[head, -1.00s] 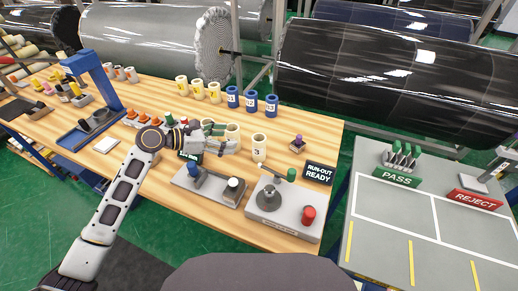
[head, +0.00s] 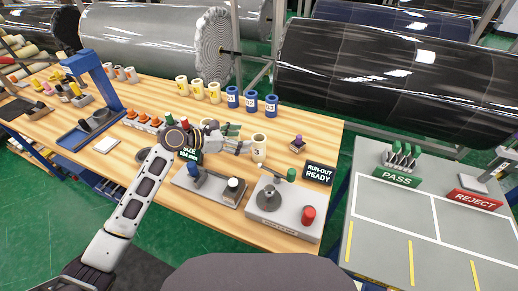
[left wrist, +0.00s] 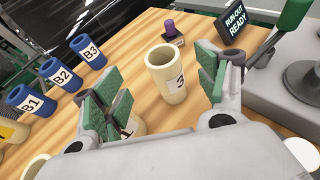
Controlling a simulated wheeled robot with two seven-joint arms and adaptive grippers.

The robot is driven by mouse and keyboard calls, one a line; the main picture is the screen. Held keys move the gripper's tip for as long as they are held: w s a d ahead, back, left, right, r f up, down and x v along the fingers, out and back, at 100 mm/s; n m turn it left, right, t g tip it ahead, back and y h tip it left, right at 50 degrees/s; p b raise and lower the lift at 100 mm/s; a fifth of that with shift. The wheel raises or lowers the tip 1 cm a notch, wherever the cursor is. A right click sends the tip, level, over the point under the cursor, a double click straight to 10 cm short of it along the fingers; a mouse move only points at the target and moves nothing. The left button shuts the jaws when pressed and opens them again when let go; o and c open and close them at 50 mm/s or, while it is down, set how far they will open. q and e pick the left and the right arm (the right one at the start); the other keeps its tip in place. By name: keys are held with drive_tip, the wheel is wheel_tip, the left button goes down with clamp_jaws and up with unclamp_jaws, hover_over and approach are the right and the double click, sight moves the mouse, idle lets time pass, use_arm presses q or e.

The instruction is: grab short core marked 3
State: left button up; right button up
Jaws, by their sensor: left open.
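The short cream core marked 3 (head: 259,148) stands upright on the wooden bench. In the left wrist view the core marked 3 (left wrist: 172,82) shows ahead, between the spread fingers, with its open top and number visible. My left gripper (head: 241,141) is open and empty, just left of the core in the head view. Its green-padded fingers (left wrist: 162,82) do not appear to touch that core. Another cream core, marked 1 (left wrist: 130,124), is partly hidden behind the left finger in the wrist view. My right gripper is not in view.
Blue cores (head: 251,101) and yellow-marked cores (head: 198,90) stand behind. A grey fixture with a red knob (head: 308,214) and a two-post base (head: 213,184) sit in front. A RUN-OUT READY sign (head: 319,174) and a small purple-topped item (head: 298,143) are to the right.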

sight(256, 139)
use_arm(q)
drive_tip(key=shift+x, duration=1.4)
drive_tip(key=shift+x, duration=2.6)
drive_tip(key=shift+s+f, duration=0.1)
drive_tip(key=c, duration=1.5)
drive_tip(key=shift+r+p, duration=0.35)
drive_tip(key=shift+r, duration=4.65)
